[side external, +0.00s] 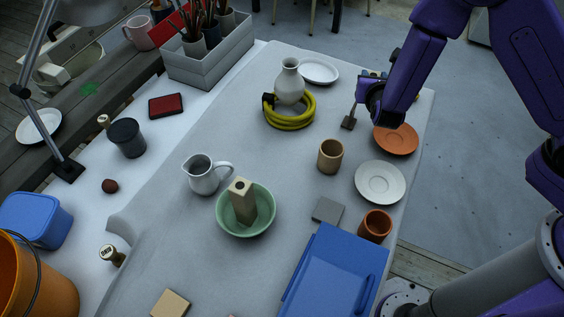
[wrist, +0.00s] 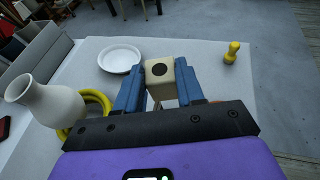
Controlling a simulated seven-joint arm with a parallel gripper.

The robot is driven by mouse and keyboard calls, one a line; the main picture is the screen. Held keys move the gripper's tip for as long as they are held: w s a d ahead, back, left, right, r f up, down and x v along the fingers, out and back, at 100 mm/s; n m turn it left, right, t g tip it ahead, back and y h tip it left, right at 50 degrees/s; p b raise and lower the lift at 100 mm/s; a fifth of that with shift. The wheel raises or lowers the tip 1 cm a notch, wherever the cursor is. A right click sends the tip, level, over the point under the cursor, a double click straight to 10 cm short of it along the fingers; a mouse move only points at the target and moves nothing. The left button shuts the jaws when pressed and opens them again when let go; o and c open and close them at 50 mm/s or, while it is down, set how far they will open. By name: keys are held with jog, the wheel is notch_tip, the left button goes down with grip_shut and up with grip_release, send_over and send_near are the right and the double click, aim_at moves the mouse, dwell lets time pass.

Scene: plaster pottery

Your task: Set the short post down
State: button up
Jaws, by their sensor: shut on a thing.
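The short post (wrist: 158,88) is a pale beige square block with a dark round hole in its top face. In the wrist view it sits upright between the two blue fingers of my gripper (wrist: 160,80), which is shut on it. In the side view my gripper (side external: 376,103) is over the far right part of the cloth-covered table (side external: 262,130), right of the white vase (side external: 289,82). I cannot make out the post there. Whether its base touches the table is hidden. Another beige post (side external: 241,203) with a hole stands in a green bowl (side external: 262,228).
A yellow hose coil (side external: 292,122) surrounds the vase's foot. A white plate (side external: 318,71) lies behind. An orange saucer (side external: 396,141), tan cup (side external: 330,156) and white saucer (side external: 380,184) are nearby. A yellow peg (wrist: 231,54) stands to the right in the wrist view.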

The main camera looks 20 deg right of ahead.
jog(key=s+a+n+y, duration=1.05)
jog(key=s+a, duration=0.45)
jog(key=s, duration=0.2)
jog(key=shift+m+y, duration=0.25)
jog(key=shift+y, duration=0.3)
jog(key=w+a+f, duration=0.4)
jog(key=w, duration=0.1)
jog(key=w+a+f, duration=0.4)
jog(key=a+f, duration=0.1)
jog(key=shift+w+a+f, duration=0.1)
jog(key=shift+w, duration=0.25)
jog(key=shift+w+a+f, duration=0.15)
jog(key=shift+f, duration=1.65)
jog(key=shift+f, duration=0.1)
jog(key=o, duration=1.1)
